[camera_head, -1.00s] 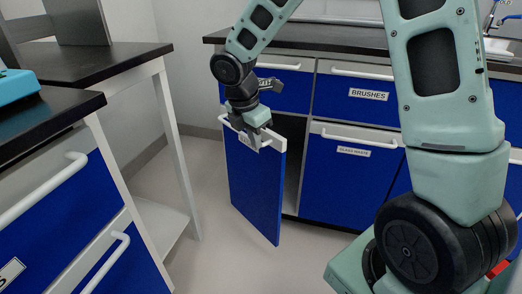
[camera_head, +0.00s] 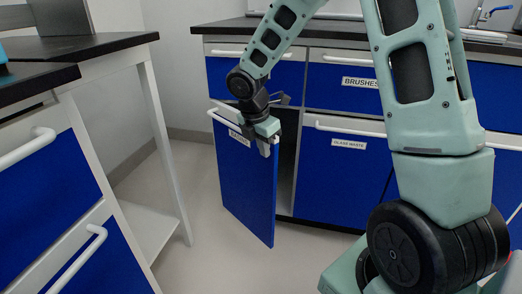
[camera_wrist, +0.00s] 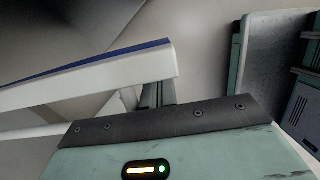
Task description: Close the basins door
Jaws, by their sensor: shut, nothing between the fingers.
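The basins door (camera_head: 246,195) is a blue cabinet door with a white top edge and handle bar (camera_head: 224,117) and a small label, hard to read. It stands partly open, its right edge swung out, with a dark gap behind it. My gripper (camera_head: 265,150) points down at the front of the door's upper right corner. It is shut and empty; whether it touches the door is unclear. In the wrist view the door's white and blue top edge (camera_wrist: 95,73) ends beside the gripper fingers (camera_wrist: 152,95).
The "glass waste" door (camera_head: 340,180) to the right and the "brushes" drawer (camera_head: 350,95) above it are closed. A black-topped bench with white legs (camera_head: 165,150) stands at the left. Grey floor (camera_head: 205,255) is clear before the door.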

